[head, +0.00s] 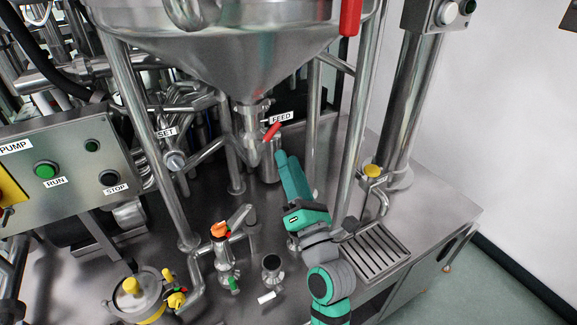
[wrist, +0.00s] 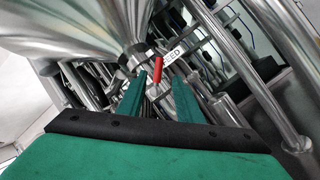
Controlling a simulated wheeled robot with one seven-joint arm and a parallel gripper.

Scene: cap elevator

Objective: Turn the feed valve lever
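The feed valve lever (head: 272,131) is a short red handle beside the FEED label (head: 282,117), on the pipe under the steel hopper cone. In the wrist view the red lever (wrist: 158,68) appears between the tips of my two green fingers. My gripper (head: 281,154) is just below and slightly right of the lever in the head view, pointing up toward it. In the wrist view my gripper (wrist: 160,80) is open with a gap between the fingers. I cannot tell whether the lever lies within the gap or just beyond it; no grip on it shows.
The hopper (head: 220,60) hangs above, with another red handle (head: 350,17) at its right. A steel leg (head: 353,130) stands right of my arm. A drip tray (head: 375,250), yellow-topped tap (head: 372,171) and orange-topped valve (head: 220,230) stand nearby. A control panel (head: 75,165) is left.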

